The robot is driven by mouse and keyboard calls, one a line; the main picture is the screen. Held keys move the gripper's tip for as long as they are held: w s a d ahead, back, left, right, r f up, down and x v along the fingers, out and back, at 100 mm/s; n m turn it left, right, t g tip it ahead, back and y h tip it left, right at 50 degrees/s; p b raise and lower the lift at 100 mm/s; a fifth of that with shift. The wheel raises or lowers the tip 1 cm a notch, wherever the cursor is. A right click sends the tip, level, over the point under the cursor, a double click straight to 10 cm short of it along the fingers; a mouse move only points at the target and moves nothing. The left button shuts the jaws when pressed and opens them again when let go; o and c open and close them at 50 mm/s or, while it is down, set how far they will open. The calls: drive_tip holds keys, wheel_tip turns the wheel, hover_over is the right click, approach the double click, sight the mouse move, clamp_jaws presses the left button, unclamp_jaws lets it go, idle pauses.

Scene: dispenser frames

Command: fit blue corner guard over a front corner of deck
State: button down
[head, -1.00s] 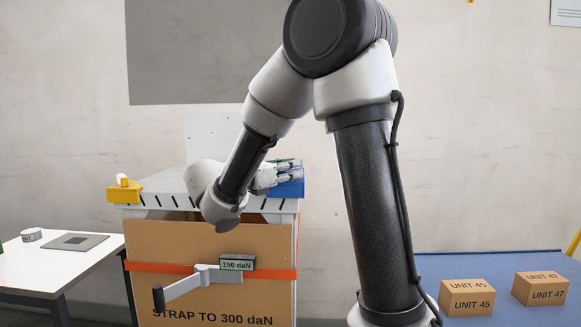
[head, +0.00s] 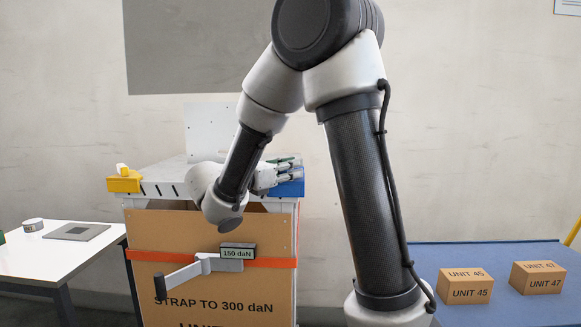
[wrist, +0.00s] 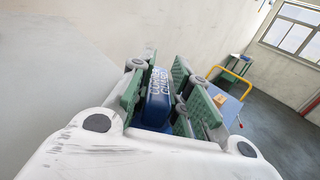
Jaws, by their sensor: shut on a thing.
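The blue corner guard (head: 289,189) is at the right front corner of the white slotted deck (head: 172,172), under my gripper (head: 290,170). In the wrist view the guard (wrist: 158,98) stands between the green pads of my gripper (wrist: 160,88), with white lettering on its upper face. My gripper is shut on it. The guard covers the deck's corner in the head view; I cannot tell whether it is fully seated. A yellow corner piece (head: 125,182) sits on the left front corner of the deck.
An orange strap with a grey ratchet handle (head: 190,275) and a "150 daN" display crosses the cardboard front (head: 215,235) below the deck. A white table (head: 60,258) stands left. A blue surface with boxes (head: 466,285) is at right. A white panel rises behind the deck.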

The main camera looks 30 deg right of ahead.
drive_tip(key=c, duration=1.3)
unclamp_jaws()
drive_tip(key=shift+o, duration=0.2)
drive_tip(key=s+a, duration=0.2)
drive_tip(key=a, duration=0.9)
drive_tip(key=shift+s+a, duration=0.15)
drive_tip(key=shift+a, duration=0.25)
drive_tip(key=shift+f, duration=0.1)
